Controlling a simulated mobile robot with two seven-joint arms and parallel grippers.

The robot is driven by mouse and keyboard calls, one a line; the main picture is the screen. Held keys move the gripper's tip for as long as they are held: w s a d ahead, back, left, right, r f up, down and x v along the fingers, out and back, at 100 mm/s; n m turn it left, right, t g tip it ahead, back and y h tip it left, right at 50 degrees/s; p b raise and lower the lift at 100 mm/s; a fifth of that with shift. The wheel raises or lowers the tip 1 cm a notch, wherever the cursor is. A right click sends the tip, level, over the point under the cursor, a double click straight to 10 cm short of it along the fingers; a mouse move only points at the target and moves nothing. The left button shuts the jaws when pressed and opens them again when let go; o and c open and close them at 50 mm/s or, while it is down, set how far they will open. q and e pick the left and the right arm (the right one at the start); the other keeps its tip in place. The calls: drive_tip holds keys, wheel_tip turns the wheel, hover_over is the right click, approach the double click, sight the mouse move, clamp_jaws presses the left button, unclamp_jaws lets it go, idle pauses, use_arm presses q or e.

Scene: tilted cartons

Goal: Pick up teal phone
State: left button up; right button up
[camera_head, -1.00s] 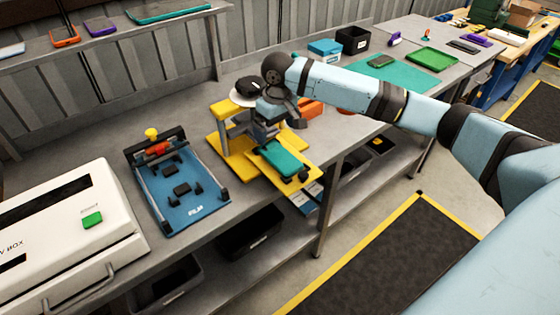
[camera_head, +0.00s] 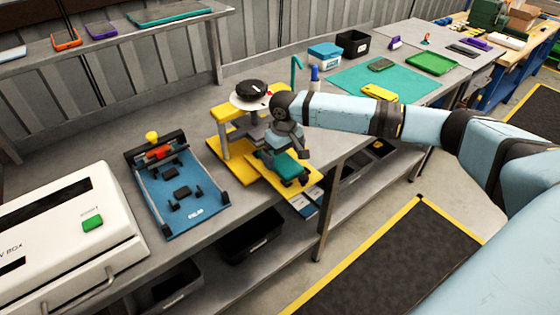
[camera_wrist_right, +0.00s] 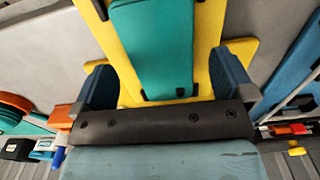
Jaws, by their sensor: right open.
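The teal phone (camera_head: 292,168) lies on a yellow fixture (camera_head: 237,165) on the grey bench, partly hidden by my right gripper in the head view. My right gripper (camera_head: 281,163) is just over the phone. In the right wrist view, the teal phone (camera_wrist_right: 153,45) lies between the two blue fingers of my open right gripper (camera_wrist_right: 163,78), with yellow showing on both sides of it. I see no contact between fingers and phone. My left gripper is not in view.
A blue repair fixture (camera_head: 188,188) and a white box (camera_head: 65,235) stand to the left. A round black-and-white piece (camera_head: 252,92) tops the yellow fixture's post. Behind the arm are a teal mat (camera_head: 395,78), a blue bottle (camera_head: 314,76) and a black bin (camera_head: 353,42).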

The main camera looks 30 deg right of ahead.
drive_tip(key=shift+f, duration=1.25)
drive_tip(key=c, duration=1)
drive_tip(key=shift+c, duration=0.5)
drive_tip(key=shift+r, duration=0.15)
